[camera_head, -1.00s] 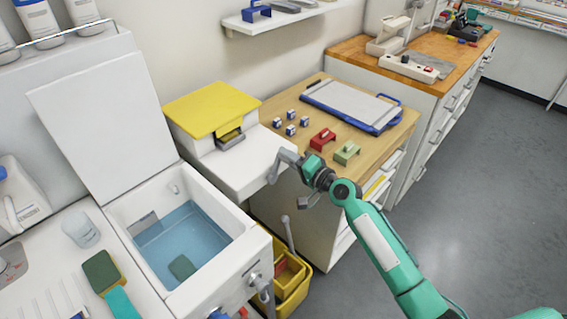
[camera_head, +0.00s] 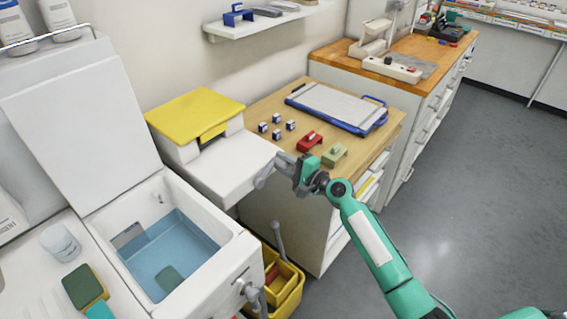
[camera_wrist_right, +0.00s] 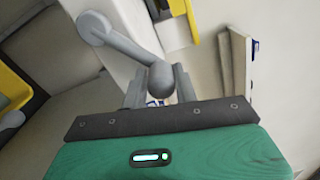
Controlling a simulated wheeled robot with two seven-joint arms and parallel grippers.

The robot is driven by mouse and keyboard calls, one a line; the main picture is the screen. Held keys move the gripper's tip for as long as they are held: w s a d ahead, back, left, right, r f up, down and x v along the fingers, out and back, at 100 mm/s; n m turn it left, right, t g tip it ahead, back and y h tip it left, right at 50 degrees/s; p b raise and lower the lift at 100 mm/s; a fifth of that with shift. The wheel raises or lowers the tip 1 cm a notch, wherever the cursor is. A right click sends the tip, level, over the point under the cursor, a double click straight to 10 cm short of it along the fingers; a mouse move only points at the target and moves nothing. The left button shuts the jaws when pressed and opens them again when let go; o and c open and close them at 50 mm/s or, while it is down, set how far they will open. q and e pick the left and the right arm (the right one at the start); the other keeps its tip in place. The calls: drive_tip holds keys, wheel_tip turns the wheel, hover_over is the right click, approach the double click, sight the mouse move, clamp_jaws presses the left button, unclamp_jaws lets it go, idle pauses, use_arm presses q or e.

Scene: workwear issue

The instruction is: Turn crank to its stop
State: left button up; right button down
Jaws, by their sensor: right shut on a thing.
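The box's front has a dark slot with a yellow edge. My left gripper is not in view.
An open basin of water (camera_head: 175,252) is left of the crank. A yellow bucket (camera_head: 284,283) stands on the floor below. A wooden-topped table (camera_head: 255,100) with small blocks, red and green pieces and a blue-framed board is behind the gripper.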

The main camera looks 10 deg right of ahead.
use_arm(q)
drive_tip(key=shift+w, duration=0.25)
use_arm(e)
drive_tip(key=shift+a, duration=0.25)
drive_tip(key=c, duration=1.3)
unclamp_jaws()
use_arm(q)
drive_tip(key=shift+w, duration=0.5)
use_arm(e)
drive_tip(key=shift+o, duration=0.7)
drive_tip(key=shift+r, duration=0.1)
drive_tip(key=shift+s+d, duration=0.3)
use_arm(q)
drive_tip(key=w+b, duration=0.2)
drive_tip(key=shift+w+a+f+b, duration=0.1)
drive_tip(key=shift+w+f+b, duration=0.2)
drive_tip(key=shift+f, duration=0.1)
use_arm(e)
drive_tip(key=v, duration=1.3)
drive_tip(key=shift+s, duration=0.1)
